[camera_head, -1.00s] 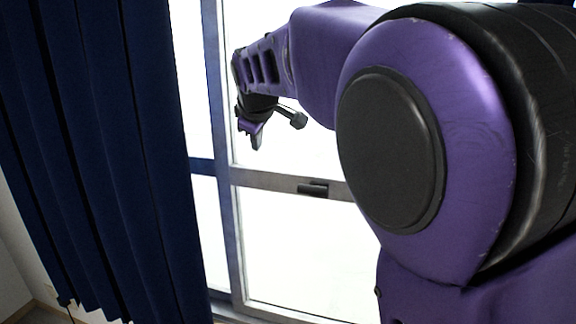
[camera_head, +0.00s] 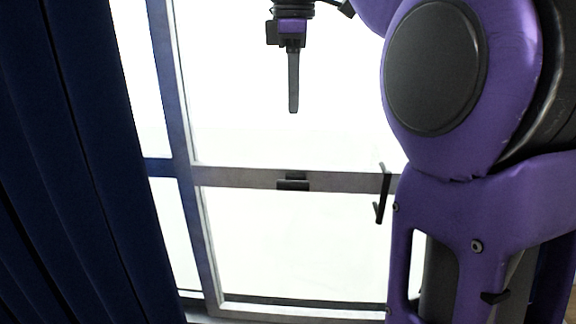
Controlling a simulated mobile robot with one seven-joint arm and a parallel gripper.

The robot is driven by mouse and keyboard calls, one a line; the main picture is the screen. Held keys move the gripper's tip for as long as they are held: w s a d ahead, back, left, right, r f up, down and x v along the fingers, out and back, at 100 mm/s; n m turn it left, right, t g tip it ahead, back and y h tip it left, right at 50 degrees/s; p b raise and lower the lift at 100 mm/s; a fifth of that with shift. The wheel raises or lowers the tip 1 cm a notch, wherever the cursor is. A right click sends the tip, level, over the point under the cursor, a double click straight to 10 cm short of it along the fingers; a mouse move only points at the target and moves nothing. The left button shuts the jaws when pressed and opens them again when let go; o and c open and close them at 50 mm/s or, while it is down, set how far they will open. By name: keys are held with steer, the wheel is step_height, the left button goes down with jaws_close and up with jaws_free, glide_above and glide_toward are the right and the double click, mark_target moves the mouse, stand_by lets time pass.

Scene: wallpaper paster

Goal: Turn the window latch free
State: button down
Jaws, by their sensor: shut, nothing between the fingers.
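The window (camera_head: 250,178) has a pale grey frame with a crossbar and bright panes. A black lever-shaped handle (camera_head: 382,192), which looks like the latch, hangs at the right of the crossbar, close to my arm in the picture. A short dark fitting (camera_head: 293,183) sits on the crossbar further left. My gripper (camera_head: 293,110) points straight down at the top middle, its fingers shut and empty. In the picture it is above the dark fitting, up and left of the lever, and apart from both. Its depth from the window is unclear.
A dark blue curtain (camera_head: 75,170) hangs along the left side. My purple arm fills the right side and covers the window's right part. The space in front of the left and middle panes looks clear.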

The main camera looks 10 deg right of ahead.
mark_target(293, 182)
steer(key=shift+f, duration=0.15)
steer(key=f+b, duration=0.1)
steer(key=f, duration=0.3)
steer(key=f+b, duration=0.2)
steer(key=f, duration=0.3)
steer(key=w+f+b, duration=0.1)
steer(key=f, duration=0.3)
steer(key=shift+d+f, duration=0.15)
steer(key=shift+f, duration=0.25)
steer(key=shift+s+f+b, duration=0.1)
steer(key=shift+f+b, duration=0.1)
steer(key=shift+b, duration=0.2)
